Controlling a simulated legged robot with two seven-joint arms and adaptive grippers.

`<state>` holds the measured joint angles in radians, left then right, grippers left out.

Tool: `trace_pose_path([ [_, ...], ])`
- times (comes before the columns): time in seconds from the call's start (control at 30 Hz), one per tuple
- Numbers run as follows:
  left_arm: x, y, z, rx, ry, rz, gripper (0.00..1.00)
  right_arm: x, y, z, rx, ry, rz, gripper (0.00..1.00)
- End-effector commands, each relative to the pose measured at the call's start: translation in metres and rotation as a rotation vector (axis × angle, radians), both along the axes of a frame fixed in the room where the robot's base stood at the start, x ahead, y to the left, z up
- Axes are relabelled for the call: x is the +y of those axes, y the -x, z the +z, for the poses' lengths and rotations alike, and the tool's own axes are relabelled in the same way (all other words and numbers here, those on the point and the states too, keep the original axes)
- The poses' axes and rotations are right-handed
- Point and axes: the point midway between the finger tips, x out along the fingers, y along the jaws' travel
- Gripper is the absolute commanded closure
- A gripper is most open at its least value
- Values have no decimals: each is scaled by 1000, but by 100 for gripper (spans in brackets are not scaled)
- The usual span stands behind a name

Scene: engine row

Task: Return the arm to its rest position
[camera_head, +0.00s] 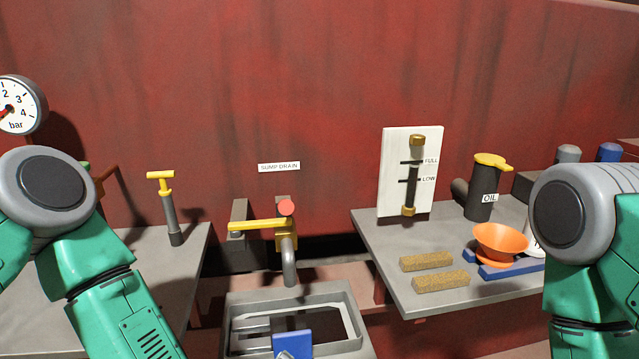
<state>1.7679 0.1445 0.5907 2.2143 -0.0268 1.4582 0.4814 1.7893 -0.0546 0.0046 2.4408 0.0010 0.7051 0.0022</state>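My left arm (115,300) comes in at the left, its green and grey links bent downward past the bottom edge. My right arm (580,270) stands at the right edge, also bent downward out of the picture. Neither gripper shows in the head view, so I cannot see whether they hold anything.
A yellow-handled drain valve (262,224) juts from the red wall above a grey open tray (237,310) with a blue object (292,343) at its front. The right bench (400,288) holds an oil can (482,200), an orange funnel (500,241) and two brown blocks (426,261). A yellow-handled pump (168,210) stands left.

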Motion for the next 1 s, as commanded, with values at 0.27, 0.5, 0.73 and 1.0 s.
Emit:
trace_pose_path([
  [0.27, 94, 142, -125, 450, -558, -456, 100, 0, 0, 0, 0, 0, 0, 62],
  [0.5, 182, 228, -145, 745, -812, -700, 100, 0, 0, 0, 0, 0, 0, 62],
  [0.73, 204, 249, -143, 822, -861, -756, 100, 0, 0, 0, 0, 0, 0, 62],
  [1.0, 204, 248, -143, 820, -858, -754, 100, 0, 0, 0, 0, 0, 0, 62],
])
